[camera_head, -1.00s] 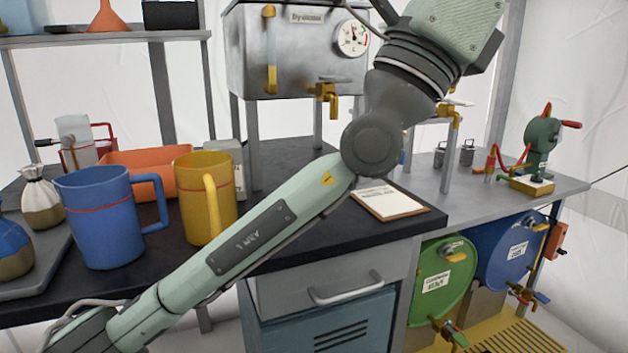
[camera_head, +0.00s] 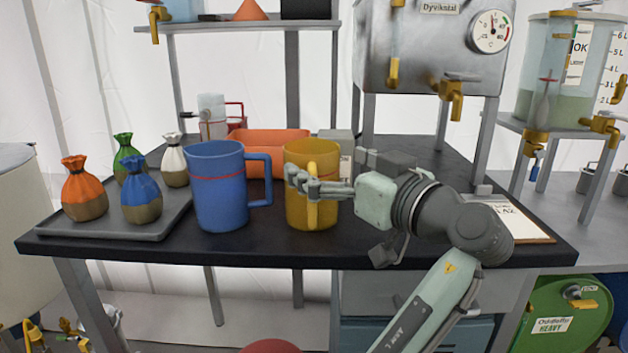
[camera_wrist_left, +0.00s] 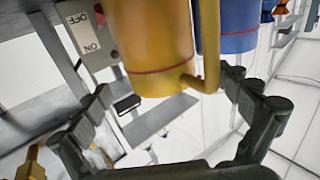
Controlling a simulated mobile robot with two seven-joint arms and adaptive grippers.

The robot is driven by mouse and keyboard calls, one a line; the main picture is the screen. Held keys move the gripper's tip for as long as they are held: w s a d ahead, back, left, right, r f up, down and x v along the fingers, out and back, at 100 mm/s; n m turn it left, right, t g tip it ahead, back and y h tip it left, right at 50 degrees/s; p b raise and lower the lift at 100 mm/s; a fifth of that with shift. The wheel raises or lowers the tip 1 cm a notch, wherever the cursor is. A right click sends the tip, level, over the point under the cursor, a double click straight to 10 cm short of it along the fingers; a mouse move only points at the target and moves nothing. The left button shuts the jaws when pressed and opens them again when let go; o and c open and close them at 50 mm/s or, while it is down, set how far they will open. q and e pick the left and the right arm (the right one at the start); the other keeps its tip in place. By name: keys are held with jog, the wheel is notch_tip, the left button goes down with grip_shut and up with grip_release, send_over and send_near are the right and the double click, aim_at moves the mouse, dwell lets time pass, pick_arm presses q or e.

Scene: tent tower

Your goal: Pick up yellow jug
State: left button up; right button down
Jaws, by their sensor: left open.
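The yellow jug (camera_head: 298,160) stands upright on the dark tabletop, its handle facing me. My left gripper (camera_head: 316,187) is open, with its fingers level with the handle and in front of the jug's body. In the left wrist view the yellow jug (camera_wrist_left: 155,45) fills the space between the spread fingers of the left gripper (camera_wrist_left: 165,88). Its handle is close to the right finger. I cannot tell whether a finger touches the jug. My right gripper is not in view.
A blue jug (camera_head: 218,185) stands just left of the yellow jug. An orange bin (camera_head: 262,143) is behind them. A grey tray (camera_head: 160,228) with several tied sacks lies at left. A clipboard (camera_head: 520,222) lies at right. The dark table (camera_head: 270,248) is bare along its front edge.

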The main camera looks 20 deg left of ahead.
pick_arm(q)
jog(key=x, duration=0.4)
jog(key=shift+a+f+p, duration=0.1)
jog(key=shift+a+p, duration=0.05)
jog(key=shift+p, duration=0.2)
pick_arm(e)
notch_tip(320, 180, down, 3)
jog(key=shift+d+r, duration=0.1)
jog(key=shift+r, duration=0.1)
pick_arm(q)
jog(key=shift+c, duration=0.5)
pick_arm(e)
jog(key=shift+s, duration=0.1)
pick_arm(q)
jog(key=c, duration=1.2)
